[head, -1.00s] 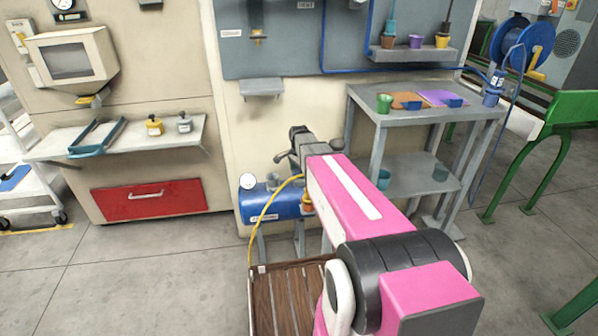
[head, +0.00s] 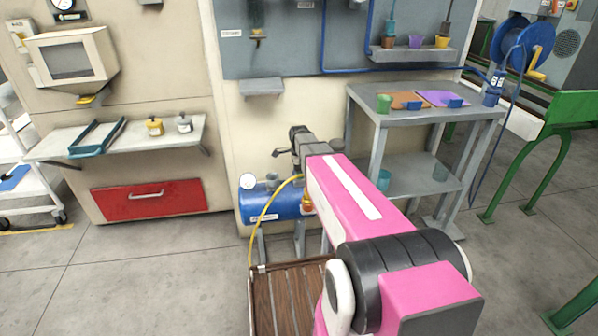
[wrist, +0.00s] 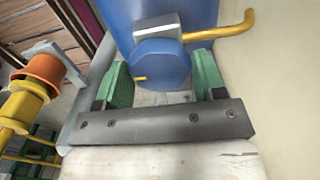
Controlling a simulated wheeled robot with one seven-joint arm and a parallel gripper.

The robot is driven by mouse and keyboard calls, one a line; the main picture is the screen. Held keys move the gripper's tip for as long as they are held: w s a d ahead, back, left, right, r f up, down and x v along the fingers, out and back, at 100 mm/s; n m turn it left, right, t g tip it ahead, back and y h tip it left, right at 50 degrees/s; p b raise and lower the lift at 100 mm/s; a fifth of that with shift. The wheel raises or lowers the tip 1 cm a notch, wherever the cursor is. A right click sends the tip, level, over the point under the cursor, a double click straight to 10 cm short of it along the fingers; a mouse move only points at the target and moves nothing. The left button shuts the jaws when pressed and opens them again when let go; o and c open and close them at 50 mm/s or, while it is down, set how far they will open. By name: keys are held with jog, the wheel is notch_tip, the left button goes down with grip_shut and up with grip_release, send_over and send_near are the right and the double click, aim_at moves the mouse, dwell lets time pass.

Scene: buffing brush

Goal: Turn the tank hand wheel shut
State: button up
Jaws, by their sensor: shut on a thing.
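The blue tank (head: 285,205) stands low against the wall in the head view, with a white gauge on its left end. In the wrist view the tank's blue body (wrist: 185,15) fills the top. The blue many-sided hand wheel (wrist: 160,62), with a small yellow mark at its lower left, sits between the green finger pads. My gripper (wrist: 163,80) is shut on the hand wheel, one pad at each side. In the head view my arm hides part of the tank, and I cannot make out the fingers' hold there.
A yellow pipe (wrist: 220,28) runs right from the tank in the wrist view. Orange and yellow fittings (wrist: 25,95) are at the left. A slatted wooden pallet (head: 285,300) lies in front of the tank. A grey shelf table (head: 420,175) stands to the right.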

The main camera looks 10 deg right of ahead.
jog(key=o, duration=0.9)
jog(key=shift+r, duration=0.1)
notch_tip(320, 180, up, 11)
jog(key=shift+f, duration=0.2)
